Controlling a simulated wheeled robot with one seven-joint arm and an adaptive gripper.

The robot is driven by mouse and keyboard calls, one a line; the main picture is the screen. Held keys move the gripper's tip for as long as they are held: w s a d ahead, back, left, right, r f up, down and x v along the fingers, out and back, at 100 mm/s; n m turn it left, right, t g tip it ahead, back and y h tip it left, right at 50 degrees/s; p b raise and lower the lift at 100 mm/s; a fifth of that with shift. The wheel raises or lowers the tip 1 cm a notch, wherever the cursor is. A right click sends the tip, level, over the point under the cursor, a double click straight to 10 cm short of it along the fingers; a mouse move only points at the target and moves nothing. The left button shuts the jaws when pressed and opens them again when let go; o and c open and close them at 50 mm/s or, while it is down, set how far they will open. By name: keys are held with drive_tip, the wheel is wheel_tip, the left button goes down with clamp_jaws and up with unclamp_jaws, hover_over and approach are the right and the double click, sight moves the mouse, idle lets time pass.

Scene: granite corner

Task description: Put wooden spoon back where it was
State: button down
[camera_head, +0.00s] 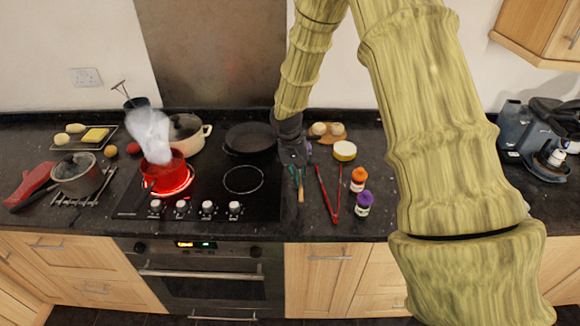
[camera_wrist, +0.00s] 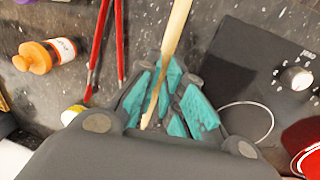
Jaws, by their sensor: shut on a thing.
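The wooden spoon shows as a pale handle (camera_wrist: 178,32) in the wrist view, running from the top edge down between the teal finger pads. My gripper (camera_wrist: 168,90) is shut on it. In the head view my gripper (camera_head: 296,165) points down over the counter just right of the hob, and a short piece of the spoon (camera_head: 301,193) shows below the fingers. The rest of the spoon is hidden by the gripper. I cannot tell whether the spoon touches the counter.
Red tongs (camera_head: 328,195) lie close to the right of the gripper, with orange-capped (camera_head: 358,179) and purple-capped (camera_head: 364,203) bottles beyond. The hob (camera_head: 225,205) is on the left, with a steaming red pot (camera_head: 160,178) on a glowing burner. A black pan (camera_head: 250,138) sits behind.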

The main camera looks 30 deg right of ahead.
sight(299, 203)
drive_tip(key=shift+s+f+b, duration=0.55)
drive_tip(key=shift+f+b, duration=0.35)
drive_tip(key=shift+b, duration=0.15)
drive_tip(key=f, duration=0.1)
drive_tip(key=w+f+b, duration=0.1)
drive_tip(key=f+b, duration=0.1)
drive_tip(key=shift+w+f, duration=0.4)
drive_tip(key=shift+s+f, duration=0.1)
drive_tip(key=shift+f, duration=0.25)
drive_tip(key=shift+s+f+b, duration=0.4)
drive_tip(key=shift+f+b, duration=0.15)
drive_tip(key=shift+b, duration=0.15)
drive_tip(key=shift+w+f, duration=0.3)
drive_tip(key=shift+f, duration=0.6)
drive_tip(key=shift+s+r, duration=0.15)
drive_tip(key=shift+s, duration=0.1)
drive_tip(key=c, duration=1.5)
unclamp_jaws()
drive_tip(key=shift+w, duration=0.1)
